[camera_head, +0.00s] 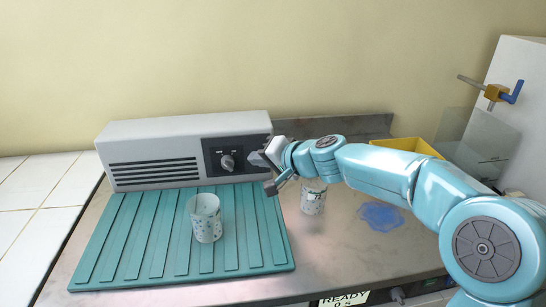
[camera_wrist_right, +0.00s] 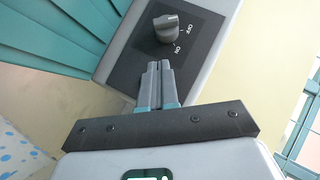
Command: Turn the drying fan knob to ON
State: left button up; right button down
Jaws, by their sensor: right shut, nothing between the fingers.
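The fan knob (camera_head: 228,162) is a grey dial on a dark panel at the right end of a long white vented unit (camera_head: 180,128). In the wrist view the knob (camera_wrist_right: 167,27) stands out from the panel, with OFF and ON printed beside it. I cannot tell for certain which word it points to. My right gripper (camera_head: 254,157) is shut and empty, just right of the knob in the head view. In the wrist view its closed fingertips (camera_wrist_right: 158,66) are over the panel, a little short of the knob and apparently apart from it. My left gripper is out of view.
A teal ribbed mat (camera_head: 140,240) lies before the fan unit, with a speckled cup (camera_head: 206,218) on it. Another speckled cup (camera_head: 313,197) is under my right arm. A blue puddle (camera_head: 381,216) and a yellow bin (camera_head: 405,146) are at right.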

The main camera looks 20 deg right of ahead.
aim_at(232, 167)
jog(key=shift+w+a+f+b, duration=0.25)
jog(key=shift+w+a+f, duration=0.2)
jog(key=shift+a+f, duration=0.35)
jog(key=shift+w+a+f+b, duration=0.25)
jog(key=shift+w+a+f, duration=0.25)
jog(key=shift+a, duration=0.45)
jog(key=shift+s, duration=0.1)
jog(key=shift+f, duration=0.15)
